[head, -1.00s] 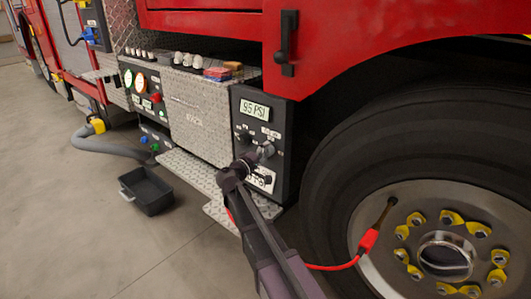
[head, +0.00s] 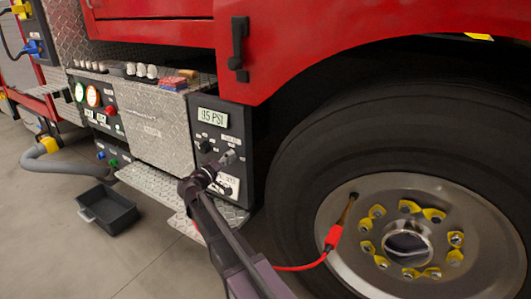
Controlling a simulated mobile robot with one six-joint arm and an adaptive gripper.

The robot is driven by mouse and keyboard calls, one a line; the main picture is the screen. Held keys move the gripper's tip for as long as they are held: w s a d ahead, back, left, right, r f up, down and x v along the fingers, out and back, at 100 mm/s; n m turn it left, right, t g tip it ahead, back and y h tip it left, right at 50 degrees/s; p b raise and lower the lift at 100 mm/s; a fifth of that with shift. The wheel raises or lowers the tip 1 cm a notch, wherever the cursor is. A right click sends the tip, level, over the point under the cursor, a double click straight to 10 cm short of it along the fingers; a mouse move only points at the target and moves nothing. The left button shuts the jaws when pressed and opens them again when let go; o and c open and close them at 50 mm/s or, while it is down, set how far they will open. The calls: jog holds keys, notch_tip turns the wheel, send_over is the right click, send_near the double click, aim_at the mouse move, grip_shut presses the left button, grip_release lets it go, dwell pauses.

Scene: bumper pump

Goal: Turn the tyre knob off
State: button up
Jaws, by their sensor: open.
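A black control panel (head: 241,128) stands beside the front wheel, with a pressure display (head: 211,117) in PSI at its top; its digits are hard to read. A dark knob (head: 206,147) shows on the panel among small labels too small to read, so I cannot tell which control is the tyre knob. My gripper (head: 226,158) is open at the panel face, right of and a little below that knob. It hides part of the panel; I cannot tell whether it touches anything. A red hose fitting (head: 334,236) is attached at the wheel.
The large tyre (head: 300,150) is close on the right. A diamond-plate step (head: 155,186) juts out below the panel. A black bin (head: 108,208) stands on the open floor at left. A red hose (head: 300,267) runs low behind my arm.

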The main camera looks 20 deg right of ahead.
jog(key=m, duration=0.7)
jog(key=shift+r+m+g+p, duration=0.1)
jog(key=shift+m+g+p, duration=0.2)
jog(key=shift+m, duration=0.1)
jog(key=m, duration=0.6)
jog(key=shift+d+m+p, duration=0.1)
jog(key=shift+m+p, duration=0.2)
jog(key=shift+p, duration=0.05)
jog(key=v, duration=1.3)
jog(key=s+d+r+n+g+y+p, duration=0.2)
jog(key=s+d+r+g+p, duration=0.1)
jog(key=d+p, duration=0.4)
jog(key=s+d+r+n+g+y+p, duration=0.25)
jog(key=s+d+g+p, duration=0.2)
jog(key=p, duration=0.45)
jog(key=s+d+r+n+g+y+p, duration=0.3)
jog(key=s+r+p, duration=0.6)
jog(key=p, duration=0.8)
jog(key=shift+s+d+r+n+g+y+p, duration=0.35)
jog(key=shift+d+r+n+y, duration=0.4)
jog(key=shift+d+n+y, duration=0.55)
jog(key=shift+a+y, duration=0.2)
jog(key=shift+y, duration=0.05)
